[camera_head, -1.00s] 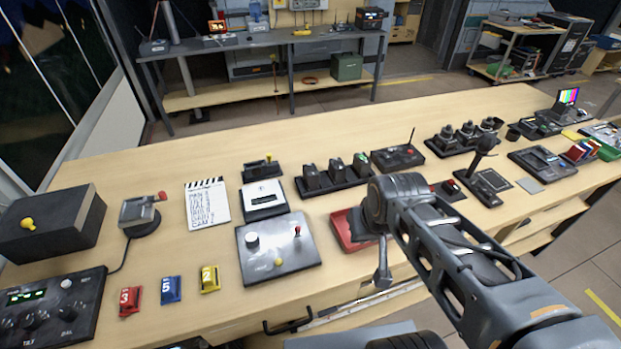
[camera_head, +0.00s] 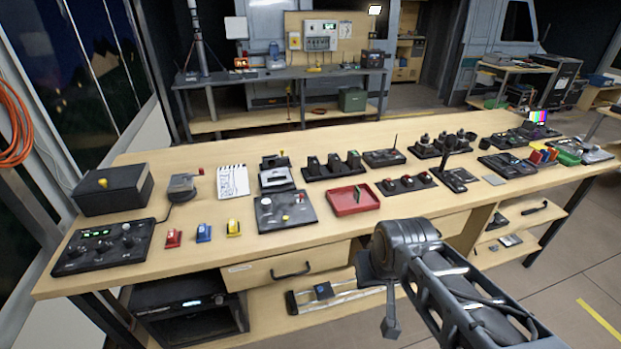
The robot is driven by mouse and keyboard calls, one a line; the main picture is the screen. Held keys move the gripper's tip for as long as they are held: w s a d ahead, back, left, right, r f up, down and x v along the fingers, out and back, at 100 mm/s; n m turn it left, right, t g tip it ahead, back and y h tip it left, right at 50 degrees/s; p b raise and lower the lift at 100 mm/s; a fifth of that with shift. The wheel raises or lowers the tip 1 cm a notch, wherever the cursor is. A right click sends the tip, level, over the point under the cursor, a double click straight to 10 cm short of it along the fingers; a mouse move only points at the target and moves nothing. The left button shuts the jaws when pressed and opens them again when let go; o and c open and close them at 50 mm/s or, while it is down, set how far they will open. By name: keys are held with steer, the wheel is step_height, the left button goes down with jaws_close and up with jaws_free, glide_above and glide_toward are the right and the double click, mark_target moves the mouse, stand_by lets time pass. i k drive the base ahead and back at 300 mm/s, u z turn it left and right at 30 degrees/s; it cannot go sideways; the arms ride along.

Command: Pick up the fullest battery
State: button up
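Several dark upright blocks that look like batteries (camera_head: 333,163) stand in a row in a black holder (camera_head: 350,176) at the middle back of the workbench. Small coloured marks, partly green, show on them, but they are too small to read as charge levels. My arm reaches in from the lower right. My gripper (camera_head: 390,325) seems to hang at its end, in front of the bench and well apart from the blocks. Its fingers are too unclear to tell open from shut.
On the bench (camera_head: 120,240), a red tray (camera_head: 340,209) lies in front of the holder. A switch panel (camera_head: 284,211) and numbered red, blue and yellow blocks (camera_head: 204,233) lie left of it. A drawer (camera_head: 265,272) is under the bench front. Bare wood shows along the front edge.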

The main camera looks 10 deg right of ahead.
mark_target(313, 164)
steer(key=u, duration=0.5)
steer(key=i, duration=0.95)
steer(key=z, duration=0.15)
